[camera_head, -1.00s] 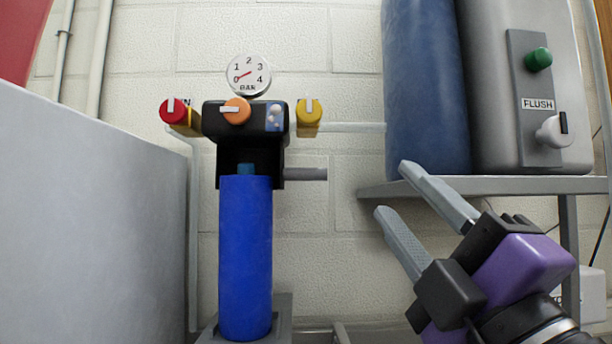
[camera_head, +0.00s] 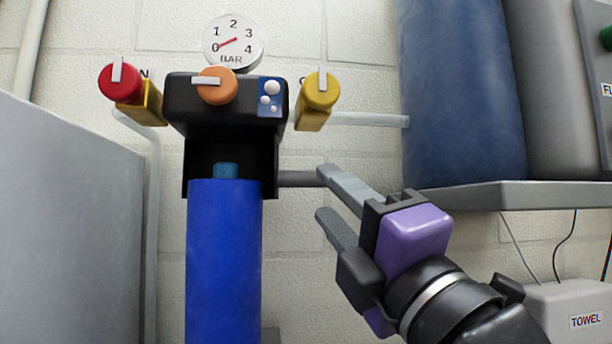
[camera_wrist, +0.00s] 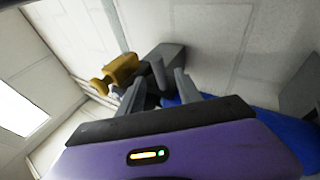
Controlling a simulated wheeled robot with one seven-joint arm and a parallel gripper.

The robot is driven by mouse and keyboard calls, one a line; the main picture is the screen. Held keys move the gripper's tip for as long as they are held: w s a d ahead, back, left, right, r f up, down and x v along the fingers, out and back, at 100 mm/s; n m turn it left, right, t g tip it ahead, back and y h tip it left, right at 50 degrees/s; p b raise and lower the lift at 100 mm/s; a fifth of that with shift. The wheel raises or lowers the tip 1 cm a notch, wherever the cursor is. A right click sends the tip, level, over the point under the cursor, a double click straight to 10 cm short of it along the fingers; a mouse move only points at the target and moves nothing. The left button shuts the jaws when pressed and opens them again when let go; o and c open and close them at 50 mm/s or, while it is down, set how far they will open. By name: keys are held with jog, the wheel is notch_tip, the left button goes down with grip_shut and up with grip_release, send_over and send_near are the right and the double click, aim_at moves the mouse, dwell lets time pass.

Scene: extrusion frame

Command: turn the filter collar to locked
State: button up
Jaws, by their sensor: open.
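The filter is a blue cylinder (camera_head: 224,265) hanging upright under a black head (camera_head: 225,103). A small teal part (camera_head: 226,170) shows between them; I cannot tell clearly which part is the collar. A grey bar (camera_head: 298,179) sticks out level to the right from the black head. My gripper (camera_head: 324,193) is open and empty at the right of the filter, with its upper fingertip overlapping the bar's end. Whether they touch is unclear. In the wrist view, the fingers (camera_wrist: 159,77) point toward dark grey parts, with the blue cylinder (camera_wrist: 292,130) at the right.
A shelf (camera_head: 520,196) with large tanks is at the right. A grey panel (camera_head: 65,225) stands left.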

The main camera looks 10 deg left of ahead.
aim_at(315, 184)
jog(key=p+x, duration=0.1)
jog(key=x, duration=0.5)
jog(key=shift+p, duration=0.3)
grip_shut()
jog(key=shift+f, duration=0.1)
dwell(1.0)
